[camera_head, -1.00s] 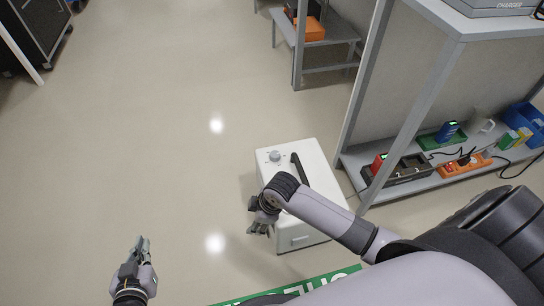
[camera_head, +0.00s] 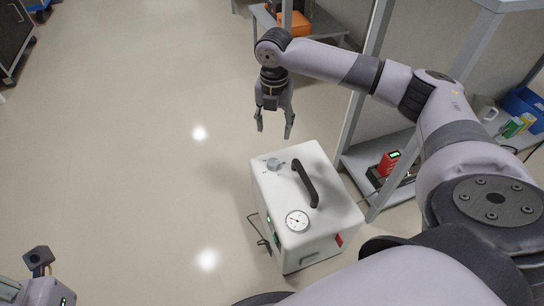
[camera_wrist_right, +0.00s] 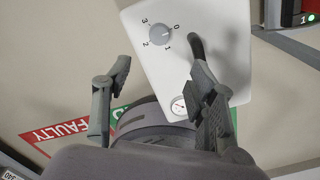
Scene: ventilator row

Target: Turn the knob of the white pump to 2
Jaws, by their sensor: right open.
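The white pump (camera_head: 270,200) stands on the floor, with a black carry handle (camera_head: 305,184) and a round gauge (camera_head: 297,220). Its grey knob (camera_head: 273,164) is on top near the far left corner. In the right wrist view the knob (camera_wrist_right: 160,35) is ringed by the marks 0, 1, 2 and 3; its pointer is too small to read surely. My right gripper (camera_head: 274,131) is open and empty, fingers down, above and apart from the knob. In the wrist view its fingers (camera_wrist_right: 161,65) show below the knob. My left arm's end (camera_head: 38,262) is cut off at the lower left.
A shelf unit with a red device (camera_head: 389,163) and a blue bin (camera_head: 524,104) stands right of the pump. An orange box (camera_head: 293,22) is on a low shelf behind. A red FAULTY sign (camera_wrist_right: 62,133) shows in the wrist view. The floor left of the pump is clear.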

